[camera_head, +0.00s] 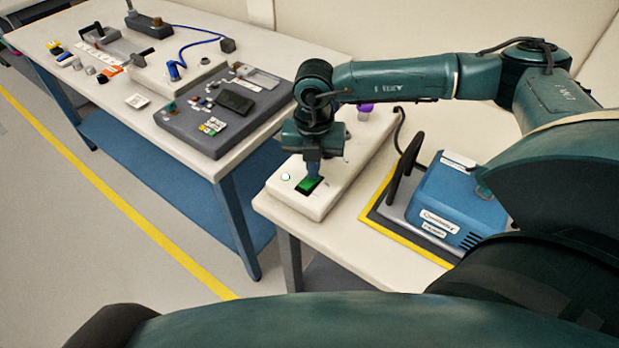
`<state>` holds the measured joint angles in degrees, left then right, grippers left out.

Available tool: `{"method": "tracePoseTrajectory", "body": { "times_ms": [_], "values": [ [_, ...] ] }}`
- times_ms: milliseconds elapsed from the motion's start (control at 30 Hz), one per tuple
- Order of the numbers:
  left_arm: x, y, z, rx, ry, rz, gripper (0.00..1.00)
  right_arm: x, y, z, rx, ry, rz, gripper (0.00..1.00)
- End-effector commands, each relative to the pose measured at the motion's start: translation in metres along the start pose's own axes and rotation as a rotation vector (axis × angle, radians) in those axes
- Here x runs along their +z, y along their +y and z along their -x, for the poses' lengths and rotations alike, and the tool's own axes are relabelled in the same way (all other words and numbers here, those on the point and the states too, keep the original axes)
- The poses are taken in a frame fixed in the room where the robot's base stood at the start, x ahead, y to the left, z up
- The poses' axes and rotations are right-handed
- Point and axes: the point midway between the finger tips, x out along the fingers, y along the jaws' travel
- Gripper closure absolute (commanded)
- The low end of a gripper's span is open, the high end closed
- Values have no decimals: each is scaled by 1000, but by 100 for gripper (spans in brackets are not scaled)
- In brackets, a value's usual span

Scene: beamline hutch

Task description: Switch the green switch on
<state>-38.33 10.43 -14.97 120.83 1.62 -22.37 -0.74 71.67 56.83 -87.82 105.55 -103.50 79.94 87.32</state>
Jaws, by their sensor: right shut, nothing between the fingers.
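The green switch (308,186) is a green rocker in a black frame on a white panel box (290,206) on the near right table. A small round light-coloured spot (285,177) sits on the box to the left of the switch. I cannot read which way the rocker is tilted. My left gripper is not in view.
A purple knob (365,111) stands behind my gripper. A blue device (458,207) with a black handle sits on a yellow-edged mat to the right. A dark grey control panel (208,147) and other small items lie on the long table (70,80) at left. A black cable runs behind.

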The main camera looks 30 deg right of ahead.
Motion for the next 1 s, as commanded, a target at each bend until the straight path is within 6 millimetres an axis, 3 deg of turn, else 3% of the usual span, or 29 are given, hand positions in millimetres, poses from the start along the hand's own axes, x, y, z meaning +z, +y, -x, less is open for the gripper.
{"method": "tracePoseTrajectory", "body": {
  "times_ms": [1000],
  "values": [
    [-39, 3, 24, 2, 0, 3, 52, -1, 0, 69, -3, 4, 2, 100]
  ]
}}
